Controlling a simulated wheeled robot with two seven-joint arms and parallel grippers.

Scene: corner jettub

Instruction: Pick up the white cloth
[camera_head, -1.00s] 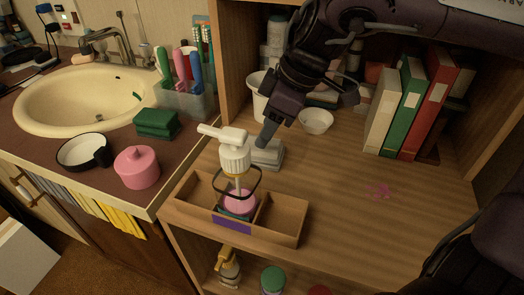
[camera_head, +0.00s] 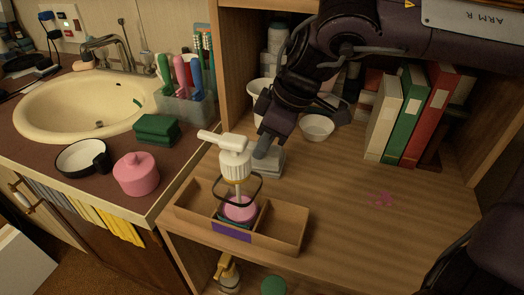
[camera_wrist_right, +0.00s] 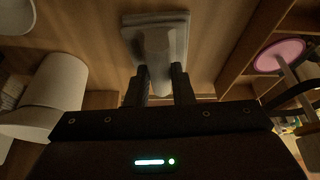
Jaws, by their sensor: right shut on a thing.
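The white cloth (camera_head: 273,163), looking pale grey, is a folded stack on the wooden shelf, just behind the divided wooden box. My right gripper (camera_head: 264,148) reaches down onto it from above. In the right wrist view, the cloth (camera_wrist_right: 157,36) sits ahead of the two dark fingers, and its raised middle part is between the fingertips (camera_wrist_right: 160,84). The right gripper is shut on the cloth. The cloth still appears to be at shelf level. Part of it is hidden by the gripper and the pump bottle.
The wooden box (camera_head: 288,222) holds a pump bottle (camera_head: 235,165) close in front of the cloth. A white bowl (camera_head: 317,127) and upright binders (camera_head: 408,115) stand to the right. A sink counter is at left.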

